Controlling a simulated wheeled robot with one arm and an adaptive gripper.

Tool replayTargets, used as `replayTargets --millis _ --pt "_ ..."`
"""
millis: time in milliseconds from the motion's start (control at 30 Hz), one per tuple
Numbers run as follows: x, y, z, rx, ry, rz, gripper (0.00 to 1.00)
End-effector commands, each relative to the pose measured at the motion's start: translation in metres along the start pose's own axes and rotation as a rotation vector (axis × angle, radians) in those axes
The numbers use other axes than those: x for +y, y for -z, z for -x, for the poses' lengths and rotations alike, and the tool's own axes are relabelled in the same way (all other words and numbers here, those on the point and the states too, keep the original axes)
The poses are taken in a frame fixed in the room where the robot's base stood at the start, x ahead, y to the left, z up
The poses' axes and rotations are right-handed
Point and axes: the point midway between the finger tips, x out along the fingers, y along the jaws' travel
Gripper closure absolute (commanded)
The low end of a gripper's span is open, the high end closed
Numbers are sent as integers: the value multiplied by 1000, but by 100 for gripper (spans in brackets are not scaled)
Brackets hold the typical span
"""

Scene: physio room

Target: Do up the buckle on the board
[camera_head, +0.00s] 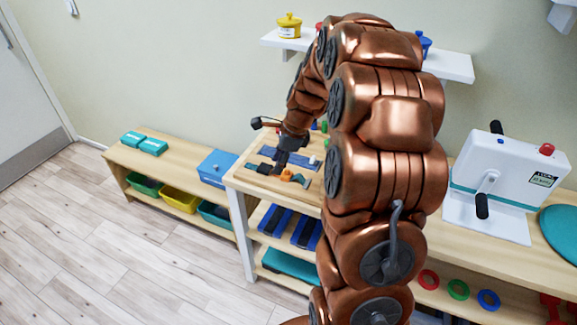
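The board (312,174) lies on the wooden table at the centre left, with straps and small fittings on it. A blue strip (270,157) crosses its far part. A dark strap (262,168) and an orange piece (289,175), perhaps part of the buckle, lie nearer its front. My gripper (283,166) points down low over the board, between the blue strip and the orange piece. Its fingers are small and dark here. I cannot tell whether they are open, touch the strap or hold anything. My arm hides the board's right side.
A blue box (216,168) stands left of the board on a lower bench (165,168) with teal packs (153,146). A white crank device (500,180) stands right of my arm. A wall shelf (455,67) holds a yellow pot (289,26). The floor at left is clear.

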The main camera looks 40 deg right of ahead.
Motion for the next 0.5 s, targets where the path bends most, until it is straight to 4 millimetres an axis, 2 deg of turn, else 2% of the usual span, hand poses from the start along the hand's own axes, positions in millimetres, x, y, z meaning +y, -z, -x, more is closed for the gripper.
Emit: replayTargets --millis 100,200,333,500 --pt "-32 28 -8 -15 37 -199 60" --pt "-51 46 -12 -28 63 -326 60" --pt "-65 61 -16 -38 82 -425 60" --pt "-70 67 -20 -43 89 -465 60"
